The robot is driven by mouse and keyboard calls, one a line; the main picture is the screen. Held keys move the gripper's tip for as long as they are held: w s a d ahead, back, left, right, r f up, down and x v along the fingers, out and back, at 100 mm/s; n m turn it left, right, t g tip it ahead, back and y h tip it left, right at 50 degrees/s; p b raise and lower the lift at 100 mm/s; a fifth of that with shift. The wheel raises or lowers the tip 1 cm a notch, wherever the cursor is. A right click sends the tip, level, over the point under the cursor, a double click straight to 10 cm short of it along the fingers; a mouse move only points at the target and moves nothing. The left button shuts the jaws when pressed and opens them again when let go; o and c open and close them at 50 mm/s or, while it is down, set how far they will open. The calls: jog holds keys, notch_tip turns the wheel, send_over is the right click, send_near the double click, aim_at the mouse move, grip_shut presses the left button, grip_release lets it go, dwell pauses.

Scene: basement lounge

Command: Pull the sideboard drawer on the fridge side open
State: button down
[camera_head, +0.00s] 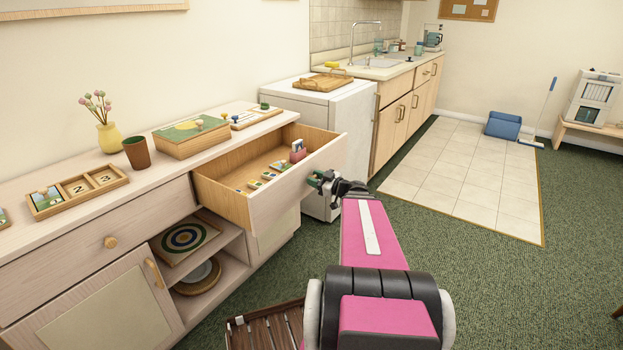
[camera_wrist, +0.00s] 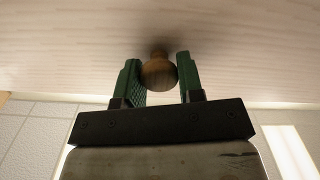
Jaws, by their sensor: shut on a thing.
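The sideboard (camera_head: 75,235) is pale wood and runs along the left wall. Its drawer on the fridge side (camera_head: 290,195) stands well out from the body, with small colourful cards and a reddish holder inside. My gripper (camera_head: 318,180) is at the drawer's front face. In the wrist view, the round wooden knob (camera_wrist: 159,73) sits between the green fingers of my gripper (camera_wrist: 160,80), which are shut on it. The knob is hidden in the head view. The white fridge (camera_head: 320,105) stands just beyond the sideboard.
The other drawer, with a round knob (camera_head: 110,242), is closed. On the sideboard top are a yellow vase (camera_head: 110,138), a brown cup (camera_head: 137,153), a wooden box (camera_head: 190,136) and a number tray (camera_head: 78,190). A slatted wooden item (camera_head: 268,328) lies low in front. Green carpet is open at right.

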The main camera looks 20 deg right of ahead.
dwell(0.3)
jog(key=c, duration=0.7)
grip_release()
jog(key=shift+c, duration=0.2)
jog(key=v, duration=1.1)
